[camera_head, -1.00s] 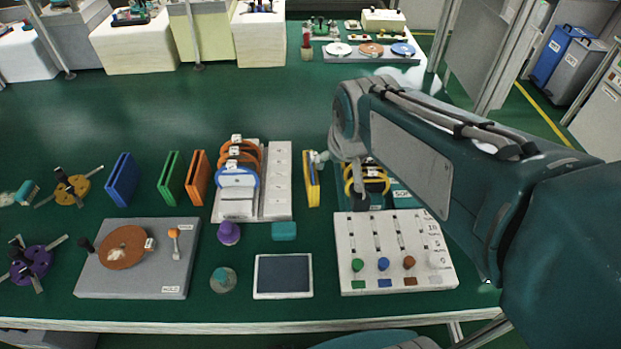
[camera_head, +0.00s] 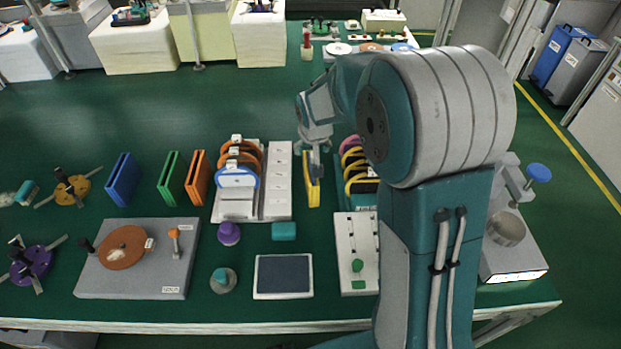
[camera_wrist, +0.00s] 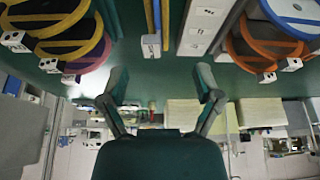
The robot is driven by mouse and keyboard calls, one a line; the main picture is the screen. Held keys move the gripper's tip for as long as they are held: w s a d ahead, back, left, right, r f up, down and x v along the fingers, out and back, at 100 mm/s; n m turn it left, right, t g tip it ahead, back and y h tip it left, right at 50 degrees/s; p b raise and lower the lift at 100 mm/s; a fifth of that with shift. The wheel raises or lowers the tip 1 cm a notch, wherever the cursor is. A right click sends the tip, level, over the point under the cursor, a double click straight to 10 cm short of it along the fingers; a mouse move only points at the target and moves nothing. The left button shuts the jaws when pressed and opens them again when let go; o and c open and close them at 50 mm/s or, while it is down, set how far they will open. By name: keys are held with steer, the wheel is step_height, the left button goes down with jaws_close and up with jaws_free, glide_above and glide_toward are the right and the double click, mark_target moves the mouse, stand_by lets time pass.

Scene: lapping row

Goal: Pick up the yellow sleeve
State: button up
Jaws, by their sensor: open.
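The yellow sleeve (camera_head: 312,188) is a thin upright piece standing on the green table, between the white-grey rack and the rack of yellow rings. In the wrist view it shows edge-on as a narrow yellow strip (camera_wrist: 149,15) at the top, with a blue strip beside it and a white tag at its end. My gripper (camera_head: 315,163) is over the far end of the sleeve in the head view and covers part of it. In the wrist view my gripper (camera_wrist: 162,80) is open, its two fingers wide apart and empty; the sleeve's tagged end lies between their lines.
Orange and blue rings stand in the white-grey rack (camera_head: 278,205) to the left. Yellow and pink rings (camera_head: 354,160) stand close on the right, partly behind my arm. A slider panel (camera_head: 345,250) is nearer. Green table (camera_head: 200,100) is clear behind.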

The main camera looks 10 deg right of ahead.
mark_target(311, 157)
steer(key=x, duration=0.4)
steer(key=shift+s+x, duration=0.2)
steer(key=shift+x, duration=1.25)
steer(key=shift+s+x, duration=0.15)
steer(key=shift+x, duration=1.25)
steer(key=shift+d+f, duration=0.1)
steer(key=shift+f, duration=0.1)
steer(key=shift+c, duration=0.3)
jaws_close()
